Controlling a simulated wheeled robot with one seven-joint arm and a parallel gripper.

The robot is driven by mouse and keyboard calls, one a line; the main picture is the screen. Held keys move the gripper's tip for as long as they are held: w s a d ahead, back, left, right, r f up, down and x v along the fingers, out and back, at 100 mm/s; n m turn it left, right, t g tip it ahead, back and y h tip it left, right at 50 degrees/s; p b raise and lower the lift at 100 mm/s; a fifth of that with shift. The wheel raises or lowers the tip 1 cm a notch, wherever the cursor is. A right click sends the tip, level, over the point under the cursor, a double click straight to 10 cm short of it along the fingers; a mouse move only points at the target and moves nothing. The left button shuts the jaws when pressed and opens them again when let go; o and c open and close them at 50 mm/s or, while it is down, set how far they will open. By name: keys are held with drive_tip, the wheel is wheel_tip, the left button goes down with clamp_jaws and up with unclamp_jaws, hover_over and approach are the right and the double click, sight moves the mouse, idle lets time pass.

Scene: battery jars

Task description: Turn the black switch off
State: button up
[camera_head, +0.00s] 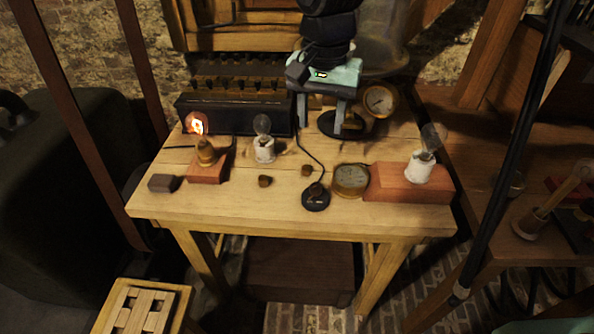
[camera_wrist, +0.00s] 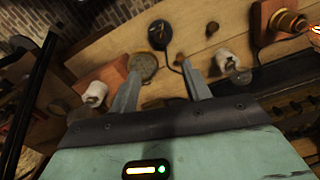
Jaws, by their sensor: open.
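The black switch (camera_head: 316,197) is a small round black base with an upright knob, near the table's front edge, with a dark cord running back from it. It also shows in the wrist view (camera_wrist: 158,35), beyond my fingertips. The setting of its knob is too small to tell. My gripper (camera_head: 321,130) is open and empty, above the table and behind the switch. In the wrist view my gripper (camera_wrist: 161,68) has its two fingers apart, with bare wood between them. A bulb (camera_head: 197,124) at the left glows orange in a brass socket on a red block (camera_head: 207,175).
A round gauge (camera_head: 351,180) lies right of the switch, beside a red block (camera_head: 385,185) bearing an unlit bulb in a white socket (camera_head: 419,170). Another white socket (camera_head: 264,151) stands left. A brass dial (camera_head: 379,101) stands behind. Small brown knobs (camera_head: 265,181) lie left of the switch.

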sight(316, 186)
wheel_tip(316, 186, down, 17)
drive_tip(key=shift+f+p, duration=0.1)
drive_tip(key=shift+p, duration=0.5)
drive_tip(key=c, duration=1)
